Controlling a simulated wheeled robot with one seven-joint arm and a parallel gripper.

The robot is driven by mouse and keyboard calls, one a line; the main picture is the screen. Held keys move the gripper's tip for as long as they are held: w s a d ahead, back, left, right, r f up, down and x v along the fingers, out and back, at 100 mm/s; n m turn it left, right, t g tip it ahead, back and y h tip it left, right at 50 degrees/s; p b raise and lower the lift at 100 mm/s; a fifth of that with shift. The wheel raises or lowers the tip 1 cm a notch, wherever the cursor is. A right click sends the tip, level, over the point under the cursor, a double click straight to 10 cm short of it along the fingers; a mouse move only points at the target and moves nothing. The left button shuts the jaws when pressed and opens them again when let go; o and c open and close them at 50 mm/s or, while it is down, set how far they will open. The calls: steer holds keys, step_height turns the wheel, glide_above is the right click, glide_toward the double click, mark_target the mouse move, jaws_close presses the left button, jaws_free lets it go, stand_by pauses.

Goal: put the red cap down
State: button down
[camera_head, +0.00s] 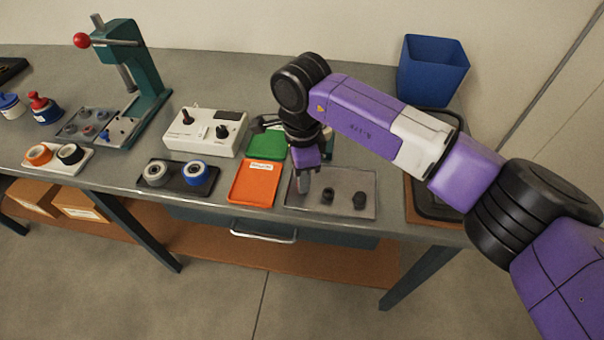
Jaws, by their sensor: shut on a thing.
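My gripper (303,181) is over the left part of a grey tray (342,188), pointing down. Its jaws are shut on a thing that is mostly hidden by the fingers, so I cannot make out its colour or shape. No red cap shows plainly at the fingertips. Whether the held thing touches the tray is not clear. At the far left, a red-topped blue and white piece (43,108) stands on the bench.
Two small black knobs (343,197) stand on the grey tray's right part. An orange tray (253,184) and a green tray (268,146) lie left of my gripper. A white control box (205,133), a green press (147,80) and a blue bin (433,70) stand around.

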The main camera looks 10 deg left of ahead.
steer(key=shift+f, duration=0.15)
steer(key=c, duration=1.2)
jaws_free()
steer(key=shift+o, duration=0.2)
step_height(320, 180, up, 12)
steer(key=b, duration=0.1)
steer(key=shift+r+b, duration=0.25)
steer(key=shift+b, duration=0.1)
